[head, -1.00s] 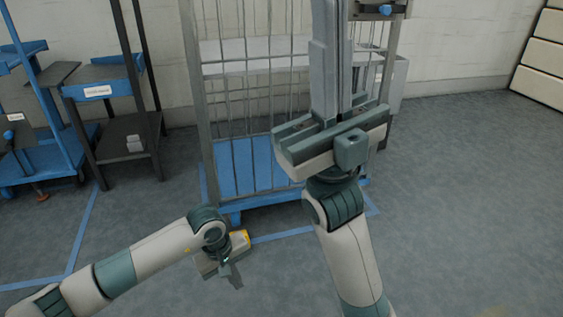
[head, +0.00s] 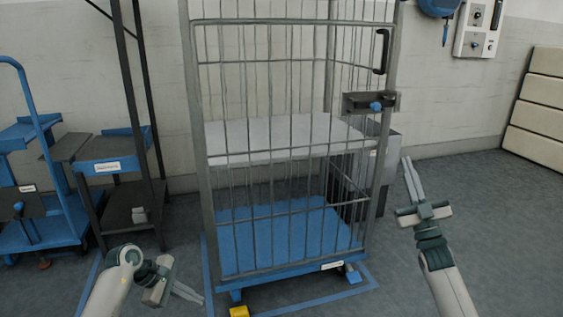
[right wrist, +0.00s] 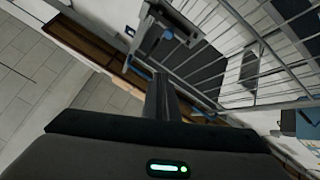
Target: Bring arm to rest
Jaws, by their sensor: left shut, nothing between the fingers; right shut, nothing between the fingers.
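My right arm comes in from the lower right in the head view. Its gripper (head: 407,179) is shut and empty, pointing up, to the right of the wire cage trolley (head: 265,150) and apart from it in the picture. In the right wrist view the shut fingers (right wrist: 160,97) show in the middle, with the cage's bars (right wrist: 250,50) beyond. My left gripper (head: 188,292) is low at the left, shut and empty, pointing right and down, in front of the trolley's lower left corner.
The trolley has a blue base (head: 285,238) and a white shelf (head: 270,140). Blue and black carts (head: 110,165) stand at the left. A yellow block (head: 239,311) lies on the floor in front. Stacked pale panels (head: 540,110) stand at far right. The floor (head: 470,195) at right is clear.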

